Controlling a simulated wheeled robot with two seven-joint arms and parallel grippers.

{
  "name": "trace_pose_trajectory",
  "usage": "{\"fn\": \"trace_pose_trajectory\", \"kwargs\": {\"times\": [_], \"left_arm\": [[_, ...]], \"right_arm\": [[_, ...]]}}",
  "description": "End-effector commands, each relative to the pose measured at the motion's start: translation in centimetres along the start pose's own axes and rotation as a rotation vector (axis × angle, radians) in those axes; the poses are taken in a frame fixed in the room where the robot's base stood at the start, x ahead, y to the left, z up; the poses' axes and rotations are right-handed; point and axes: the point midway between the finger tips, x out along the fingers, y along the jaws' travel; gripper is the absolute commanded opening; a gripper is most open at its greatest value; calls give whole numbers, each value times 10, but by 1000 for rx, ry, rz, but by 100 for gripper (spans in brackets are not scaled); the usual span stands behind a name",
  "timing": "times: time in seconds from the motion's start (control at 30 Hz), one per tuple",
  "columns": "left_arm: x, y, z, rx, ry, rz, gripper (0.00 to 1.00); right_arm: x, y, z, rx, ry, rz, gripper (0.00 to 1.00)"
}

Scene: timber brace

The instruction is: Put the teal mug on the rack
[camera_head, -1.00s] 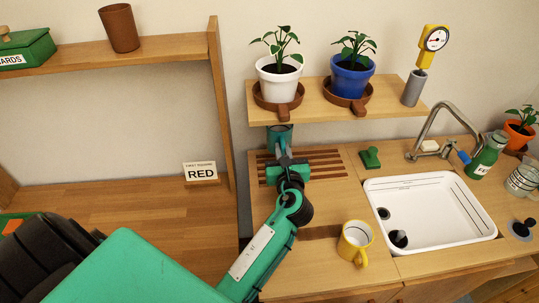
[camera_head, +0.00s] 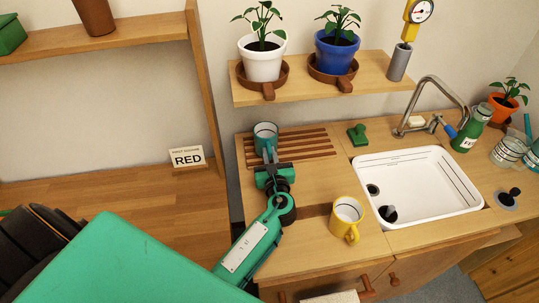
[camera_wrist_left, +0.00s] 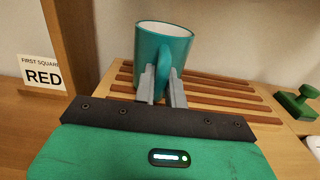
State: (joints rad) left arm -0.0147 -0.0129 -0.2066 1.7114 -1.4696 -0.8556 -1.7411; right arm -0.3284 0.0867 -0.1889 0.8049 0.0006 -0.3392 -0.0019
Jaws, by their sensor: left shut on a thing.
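The teal mug (camera_head: 265,130) is upright at the left end of the slatted wooden rack (camera_head: 312,142) in the head view. My left gripper (camera_head: 270,158) is shut on the mug's handle, on the near side of the mug. In the left wrist view, the mug (camera_wrist_left: 176,42) stands in front of the slats of the rack (camera_wrist_left: 225,92), with its handle between the two grey fingers (camera_wrist_left: 161,86). The fingers and handle hide part of the mug's base, so I cannot tell whether it touches the slats. My right gripper is not in view.
A shelf (camera_head: 300,92) with a white pot (camera_head: 262,62) and a blue pot (camera_head: 336,55) hangs above the rack. A yellow mug (camera_head: 346,216) stands on the near counter. A green stamp-like object (camera_head: 358,134) and the sink (camera_head: 420,188) lie to the right.

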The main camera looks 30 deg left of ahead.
Motion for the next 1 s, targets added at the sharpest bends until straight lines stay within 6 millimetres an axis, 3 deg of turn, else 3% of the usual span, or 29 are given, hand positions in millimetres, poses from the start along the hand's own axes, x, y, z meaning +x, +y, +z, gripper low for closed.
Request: {"fn": "trace_pose_trajectory", "kwargs": {"times": [0.17,0.2,0.3,0.67,1.0], "left_arm": [[0,0,-3,0,-1,0,0],[0,0,-3,0,0,0,20],[0,0,-3,0,0,0,34],[-4,0,0,-1,1,0,34],[-71,0,-3,0,4,0,34]], "right_arm": [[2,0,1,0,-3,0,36],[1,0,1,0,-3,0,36],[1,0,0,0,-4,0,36],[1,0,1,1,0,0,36],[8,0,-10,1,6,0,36]]}}
